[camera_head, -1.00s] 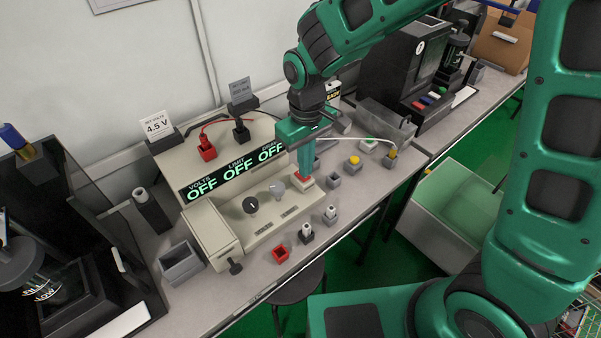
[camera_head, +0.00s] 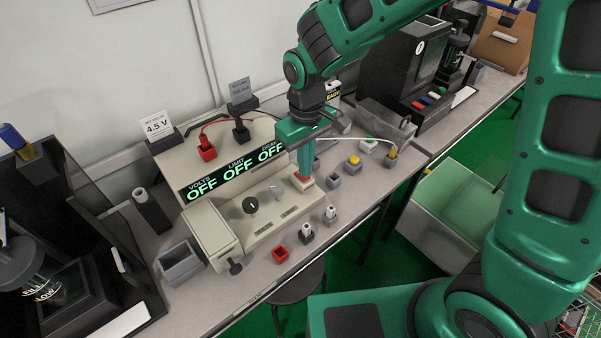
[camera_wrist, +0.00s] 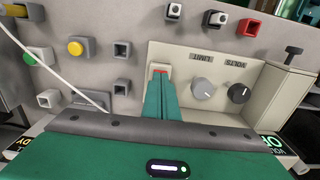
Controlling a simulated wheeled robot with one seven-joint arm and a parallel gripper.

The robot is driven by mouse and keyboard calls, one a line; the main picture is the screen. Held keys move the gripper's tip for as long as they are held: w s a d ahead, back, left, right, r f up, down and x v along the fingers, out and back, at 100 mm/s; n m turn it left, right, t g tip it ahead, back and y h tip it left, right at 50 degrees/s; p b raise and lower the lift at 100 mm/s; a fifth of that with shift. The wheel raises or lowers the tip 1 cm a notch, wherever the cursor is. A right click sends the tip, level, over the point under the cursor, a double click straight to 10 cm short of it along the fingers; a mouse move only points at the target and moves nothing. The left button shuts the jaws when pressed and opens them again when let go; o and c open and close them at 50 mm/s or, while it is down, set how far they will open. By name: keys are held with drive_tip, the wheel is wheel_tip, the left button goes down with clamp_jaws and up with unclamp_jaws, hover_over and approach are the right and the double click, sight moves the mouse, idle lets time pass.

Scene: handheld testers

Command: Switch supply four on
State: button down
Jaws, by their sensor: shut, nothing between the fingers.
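The power supply (camera_head: 262,213) is a beige box on the bench. Its dark display (camera_head: 237,171) reads OFF under VOLTS, LIMIT and the third heading. The tips look in contact or very close; I cannot tell which. A black knob (camera_head: 250,205) and a grey knob (camera_head: 277,189) are left of the switch.
Small sockets stand along the bench front, including a red one (camera_head: 280,254) and a yellow-topped one (camera_head: 353,164). A white cable (camera_head: 372,139) runs behind my gripper to the right. A card reading 4.5 V (camera_head: 157,124) stands behind the supply's left end.

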drive_tip(key=shift+f, duration=0.7)
idle(0.6)
wheel_tip(320, 180, up, 7)
idle(1.0)
idle(0.4)
